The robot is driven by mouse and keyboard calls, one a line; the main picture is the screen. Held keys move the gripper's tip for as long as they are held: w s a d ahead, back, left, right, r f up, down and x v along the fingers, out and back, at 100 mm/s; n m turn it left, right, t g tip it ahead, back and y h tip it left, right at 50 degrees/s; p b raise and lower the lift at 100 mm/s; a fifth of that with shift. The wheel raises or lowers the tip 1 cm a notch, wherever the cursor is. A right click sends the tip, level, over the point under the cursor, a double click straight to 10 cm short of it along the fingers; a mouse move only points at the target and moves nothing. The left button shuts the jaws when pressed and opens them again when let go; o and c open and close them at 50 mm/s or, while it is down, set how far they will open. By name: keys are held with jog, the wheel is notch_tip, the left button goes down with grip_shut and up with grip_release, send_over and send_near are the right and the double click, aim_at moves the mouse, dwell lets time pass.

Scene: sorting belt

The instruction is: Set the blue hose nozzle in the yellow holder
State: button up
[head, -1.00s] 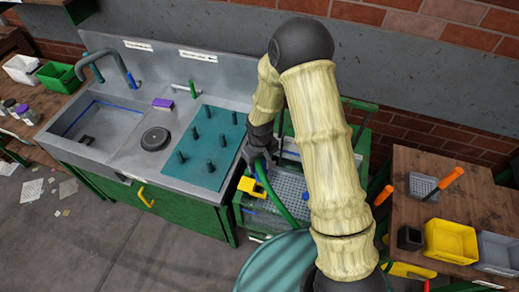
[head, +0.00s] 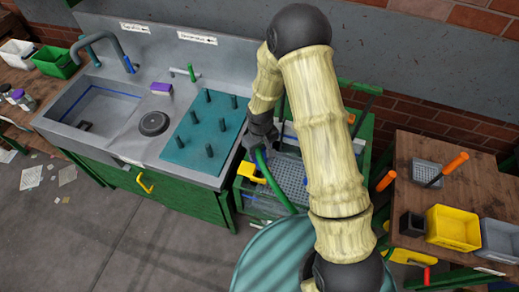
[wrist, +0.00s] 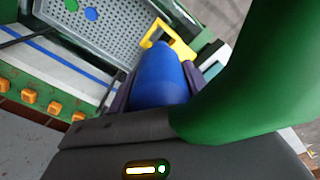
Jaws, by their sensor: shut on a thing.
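The blue hose nozzle (wrist: 156,66) sits between the dark fingers of my gripper (wrist: 158,90) in the wrist view. Its thick green hose (wrist: 238,85) curves down across the right of that view. The yellow holder (wrist: 178,38) shows just beyond the nozzle's tip and is partly hidden by it. I cannot tell whether they touch. In the head view my gripper (head: 257,148) is above the cart, close to the yellow holder (head: 250,171) at the cart's left edge. There the nozzle is mostly hidden by my gripper and hose.
The green cart has a grey perforated tray (head: 290,178). A sink with a teal peg mat (head: 205,140) stands to its left. A wooden table to the right bears a yellow bin (head: 452,228) and an orange-handled tool (head: 452,164). A teal round surface (head: 268,262) is in front.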

jog(key=shift+f, duration=0.7)
jog(key=shift+b, duration=0.35)
jog(key=shift+s+f, duration=0.1)
jog(key=shift+f, duration=0.2)
jog(key=shift+f+b, duration=1.45)
jog(key=shift+f+b, duration=1.05)
jog(key=shift+f, duration=0.3)
jog(key=shift+f+b, duration=0.65)
jog(key=shift+f, duration=0.15)
